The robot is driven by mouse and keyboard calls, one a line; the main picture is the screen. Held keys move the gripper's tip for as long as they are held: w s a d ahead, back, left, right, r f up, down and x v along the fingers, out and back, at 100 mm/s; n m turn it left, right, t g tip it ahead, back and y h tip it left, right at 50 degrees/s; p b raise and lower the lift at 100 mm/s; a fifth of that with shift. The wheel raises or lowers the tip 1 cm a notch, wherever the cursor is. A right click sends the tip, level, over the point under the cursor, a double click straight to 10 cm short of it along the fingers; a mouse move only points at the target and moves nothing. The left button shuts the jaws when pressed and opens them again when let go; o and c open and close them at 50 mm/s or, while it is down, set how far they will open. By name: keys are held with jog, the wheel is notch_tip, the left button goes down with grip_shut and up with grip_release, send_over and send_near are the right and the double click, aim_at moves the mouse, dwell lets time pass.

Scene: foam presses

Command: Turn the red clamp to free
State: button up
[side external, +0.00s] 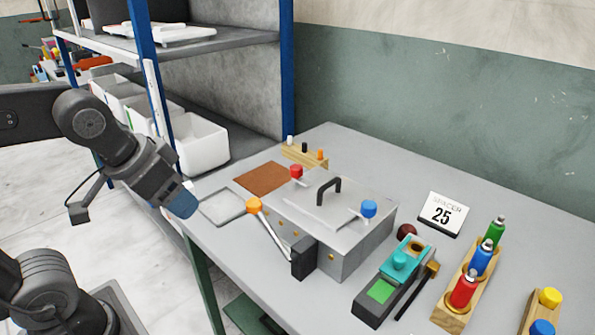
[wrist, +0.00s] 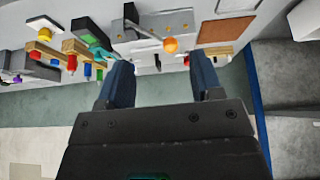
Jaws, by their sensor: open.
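The red clamp knob (side external: 296,171) stands on the back left corner of the grey press box (side external: 350,255). A small red spot beyond the box in the wrist view (wrist: 186,61) looks like the same knob. Its lock state is too small to tell. A blue knob (side external: 369,208) stands on the right side of the box. The lid (side external: 325,208) with a black handle lies flat on the box. My gripper (side external: 181,203) is open and empty, left of the press beyond the table edge, apart from the knob. Its two blue fingers also show in the wrist view (wrist: 160,80).
An orange-ended lever (side external: 254,204) leans at the box's front left. A brown pad (side external: 262,178) and a grey frame (side external: 222,207) lie left of it. A teal-topped device (side external: 399,262), bottle rack (side external: 463,293) and "SPACER 25" sign (side external: 443,214) stand right. Shelves with white bins (side external: 200,145) stand behind.

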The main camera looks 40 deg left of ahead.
jog(key=w+r+n+g, duration=0.1)
jog(key=w+r+n, duration=0.3)
jog(key=w, duration=0.5)
jog(key=n+g, duration=0.4)
jog(key=n, duration=0.3)
send_over(296, 166)
notch_tip(296, 166, down, 4)
notch_tip(296, 166, down, 13)
jog(key=c, duration=0.9)
